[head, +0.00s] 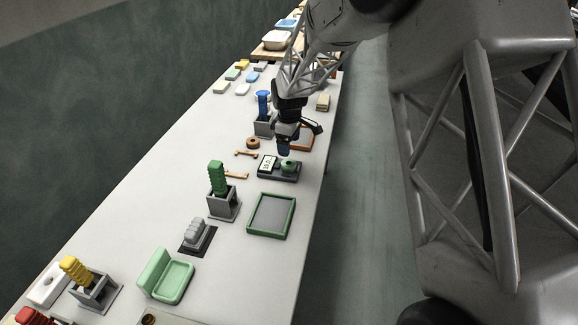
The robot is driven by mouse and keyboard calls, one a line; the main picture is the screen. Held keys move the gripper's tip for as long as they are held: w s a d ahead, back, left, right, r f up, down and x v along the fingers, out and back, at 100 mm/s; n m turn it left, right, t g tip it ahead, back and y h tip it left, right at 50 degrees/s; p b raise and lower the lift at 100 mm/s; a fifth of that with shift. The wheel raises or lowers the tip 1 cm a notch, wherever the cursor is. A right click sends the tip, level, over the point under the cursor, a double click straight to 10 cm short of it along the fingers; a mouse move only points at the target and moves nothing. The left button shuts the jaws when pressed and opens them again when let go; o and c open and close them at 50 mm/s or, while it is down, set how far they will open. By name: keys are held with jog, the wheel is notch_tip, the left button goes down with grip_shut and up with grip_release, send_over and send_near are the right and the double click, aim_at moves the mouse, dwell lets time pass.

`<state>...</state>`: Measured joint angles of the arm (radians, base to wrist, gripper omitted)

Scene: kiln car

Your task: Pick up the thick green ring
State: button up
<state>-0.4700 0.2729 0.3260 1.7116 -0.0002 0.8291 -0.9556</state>
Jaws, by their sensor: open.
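A thick green ring (289,164) lies on the right part of a dark scale (281,176) with a lit display (268,163) at its left. My gripper (286,150) points down just above and slightly behind the ring. It is open; its fingers look small and dark here, and I cannot tell whether they touch the ring. Nothing is seen held between them.
A green ribbed stack in a grey holder (223,204) and a green-rimmed tray (271,216) stand nearer. A blue piece in a holder (263,105), a brown ring (253,143) and an orange tray (304,140) are near my arm. The table's right edge is close.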

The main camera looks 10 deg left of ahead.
aim_at(287, 163)
jog(key=shift+w+a+f, duration=0.1)
jog(key=shift+a+f, duration=0.2)
jog(key=shift+f, duration=0.1)
jog(key=shift+f, duration=1.15)
jog(key=shift+f, duration=0.15)
jog(key=shift+f, duration=2.45)
jog(key=shift+c, duration=0.4)
jog(key=c, duration=1)
